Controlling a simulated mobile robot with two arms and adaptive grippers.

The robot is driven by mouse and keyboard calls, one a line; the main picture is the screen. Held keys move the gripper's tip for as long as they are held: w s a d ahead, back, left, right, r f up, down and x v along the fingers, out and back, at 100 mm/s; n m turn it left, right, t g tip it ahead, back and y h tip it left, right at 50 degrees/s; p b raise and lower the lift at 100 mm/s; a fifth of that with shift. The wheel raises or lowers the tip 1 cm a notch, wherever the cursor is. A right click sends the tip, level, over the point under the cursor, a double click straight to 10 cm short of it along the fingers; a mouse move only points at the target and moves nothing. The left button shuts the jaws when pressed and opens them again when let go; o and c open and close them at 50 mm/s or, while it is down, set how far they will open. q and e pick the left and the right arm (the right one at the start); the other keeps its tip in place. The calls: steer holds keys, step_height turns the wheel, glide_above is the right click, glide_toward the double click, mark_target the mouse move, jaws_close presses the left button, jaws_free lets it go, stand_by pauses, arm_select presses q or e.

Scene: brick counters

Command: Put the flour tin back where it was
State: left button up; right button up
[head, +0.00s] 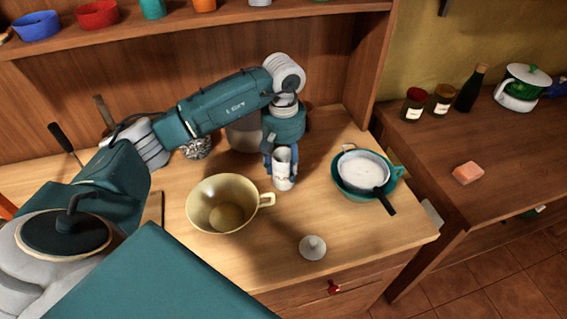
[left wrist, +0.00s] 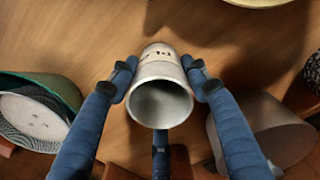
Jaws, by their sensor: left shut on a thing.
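A small white tin with dark lettering, which I take as the flour tin (head: 284,178), is upright in the head view near the middle of the wooden counter. My left gripper (head: 281,158) comes down from above and is shut around it. In the left wrist view the tin (left wrist: 160,98) sits between the blue fingers, its open mouth toward the camera and its inside grey. Its lettering is only partly legible. I cannot tell whether its base touches the counter. A small white knobbed lid (head: 313,249) lies on the counter in front. My right gripper is out of view.
A cream mixing bowl (head: 215,192) stands left of the tin. A teal bowl (head: 350,191) holding a white-filled sieve is at the right. A larger grey canister (head: 243,136) stands behind. Jars and a soap-like block (head: 468,172) are on the right counter.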

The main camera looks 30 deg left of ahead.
arm_select(q)
steer(key=shift+f, duration=0.1)
steer(key=o, duration=1.4)
step_height(320, 180, up, 11)
steer(key=b, duration=0.2)
steer(key=shift+f+b, duration=0.1)
steer(key=shift+b, duration=0.25)
steer(key=shift+r, duration=0.75)
